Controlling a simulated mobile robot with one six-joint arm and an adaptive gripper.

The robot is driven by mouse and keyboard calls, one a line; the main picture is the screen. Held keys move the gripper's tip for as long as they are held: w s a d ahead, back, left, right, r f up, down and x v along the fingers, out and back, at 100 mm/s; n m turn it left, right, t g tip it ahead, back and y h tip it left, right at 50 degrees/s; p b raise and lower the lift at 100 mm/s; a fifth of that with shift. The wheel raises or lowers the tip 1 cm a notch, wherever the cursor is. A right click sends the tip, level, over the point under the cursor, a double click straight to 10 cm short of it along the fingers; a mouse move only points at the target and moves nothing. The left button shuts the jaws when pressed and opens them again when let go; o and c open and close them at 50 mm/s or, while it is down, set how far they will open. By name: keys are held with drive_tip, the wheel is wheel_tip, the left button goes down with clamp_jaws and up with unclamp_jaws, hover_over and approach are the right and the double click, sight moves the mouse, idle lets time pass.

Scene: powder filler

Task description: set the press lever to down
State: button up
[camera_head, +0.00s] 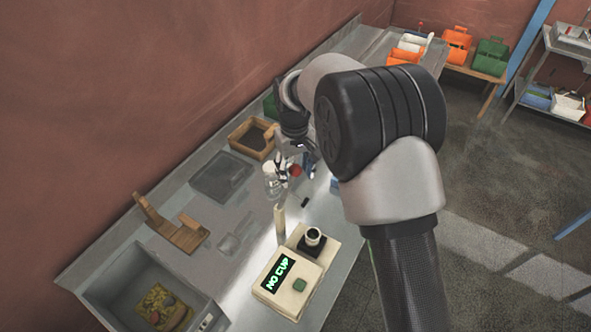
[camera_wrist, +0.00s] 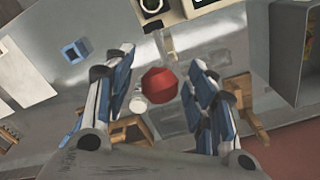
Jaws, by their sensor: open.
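A round red knob (camera_head: 296,170), which looks like the press lever's end, shows close to my gripper. In the wrist view the red knob (camera_wrist: 160,84) sits between the two blue-and-white fingers, with a gap on both sides. My gripper (camera_wrist: 160,58) is open and holds nothing. In the head view my gripper (camera_head: 291,163) is above the bench, with its fingers around the knob's place. The lever's rod and the rest of the press are mostly hidden, so I cannot tell the lever's angle.
A cream powder filler (camera_head: 272,303) reading "NO CUP" stands nearer on the bench. A clear jar (camera_head: 271,187) is left of my gripper. A wooden stand (camera_head: 188,238), a grey bin (camera_head: 205,312), a dark tray (camera_head: 220,178) and a wooden tray (camera_head: 238,134) line the wall side.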

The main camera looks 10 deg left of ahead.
drive_tip(key=shift+c, duration=0.3)
clamp_jaws()
idle(0.4)
